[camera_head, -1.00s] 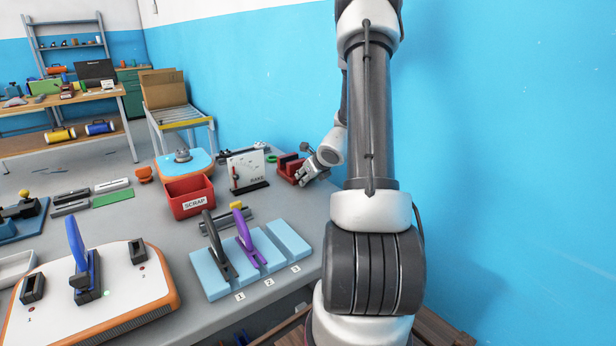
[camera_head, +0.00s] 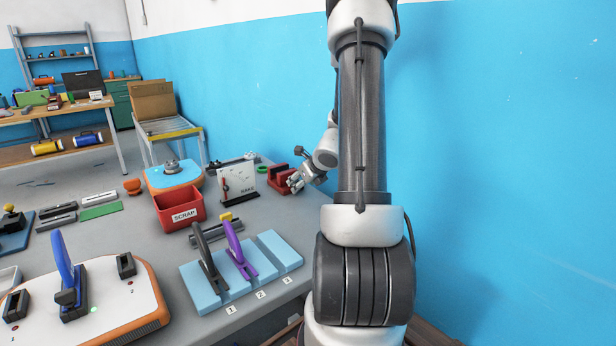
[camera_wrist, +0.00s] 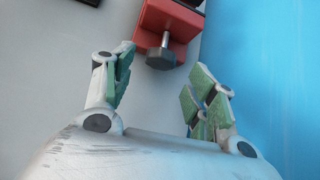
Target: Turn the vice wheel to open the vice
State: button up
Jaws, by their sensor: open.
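The red vice (camera_head: 279,177) stands on the grey bench near the blue wall, partly behind my gripper in the head view. In the wrist view the red vice (camera_wrist: 172,24) is at the top, with its dark grey wheel (camera_wrist: 161,58) on the end of a short screw facing my gripper. My gripper (camera_head: 294,185) is close to the vice's right side. In the wrist view my gripper (camera_wrist: 158,75) is open, with green-padded fingers on either side below the wheel. The fingers look apart from the wheel and hold nothing.
A white gauge board (camera_head: 236,183) stands left of the vice. A red scrap bin (camera_head: 179,209) and a light blue rack (camera_head: 240,272) with black and purple tools are nearer. The blue wall (camera_wrist: 255,80) is close on the right.

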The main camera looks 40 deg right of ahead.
jog(key=v, duration=0.7)
jog(key=shift+s+r, duration=0.15)
jog(key=shift+s, duration=0.05)
